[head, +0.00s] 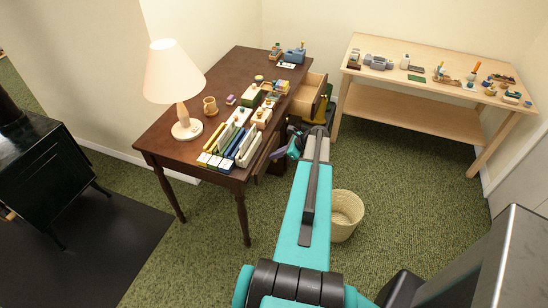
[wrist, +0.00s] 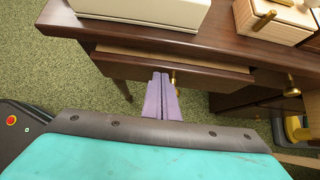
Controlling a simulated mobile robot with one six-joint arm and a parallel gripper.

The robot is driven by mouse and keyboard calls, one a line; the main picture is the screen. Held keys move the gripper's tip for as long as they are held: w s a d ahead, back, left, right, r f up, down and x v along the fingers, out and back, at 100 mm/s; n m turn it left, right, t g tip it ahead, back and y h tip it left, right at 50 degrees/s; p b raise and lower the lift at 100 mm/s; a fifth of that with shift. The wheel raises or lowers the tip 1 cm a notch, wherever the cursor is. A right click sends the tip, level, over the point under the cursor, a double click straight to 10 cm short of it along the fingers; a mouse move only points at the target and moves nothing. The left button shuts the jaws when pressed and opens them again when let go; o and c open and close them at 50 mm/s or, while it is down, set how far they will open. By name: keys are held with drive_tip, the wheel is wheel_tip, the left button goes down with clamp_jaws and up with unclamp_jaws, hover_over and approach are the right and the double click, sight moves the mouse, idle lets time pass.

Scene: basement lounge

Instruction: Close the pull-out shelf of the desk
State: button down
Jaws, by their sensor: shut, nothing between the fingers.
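The dark wooden desk (head: 160,130) stands left of centre in the head view. Its pull-out shelf (head: 265,158) juts out a little from the side facing me. In the wrist view, the shelf's dark front (wrist: 125,68) has a brass knob (wrist: 174,79), and a narrow pale strip shows behind its top edge. My gripper (wrist: 161,78) has its purple fingers together and empty, just at the shelf front beside the knob; I cannot tell whether they touch it. In the head view my gripper (head: 283,152) is near the shelf, partly hidden by my arm.
A separate desk drawer (head: 309,96) stands open farther back. A lamp (head: 180,90), mug (head: 210,106) and several books and boxes crowd the desktop. A woven basket (head: 345,212) stands on the carpet right of my arm. A pale workbench (head: 420,108) is at the back right.

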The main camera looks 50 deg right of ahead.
drive_tip(key=f+b+v, duration=0.1)
drive_tip(key=v, duration=0.5)
drive_tip(key=s+b+v, duration=0.1)
drive_tip(key=v, duration=0.5)
drive_tip(key=shift+s+d+f+b, duration=0.2)
drive_tip(key=shift+s+d+b, duration=0.15)
drive_tip(key=shift+s, duration=0.2)
drive_tip(key=shift+a, duration=0.1)
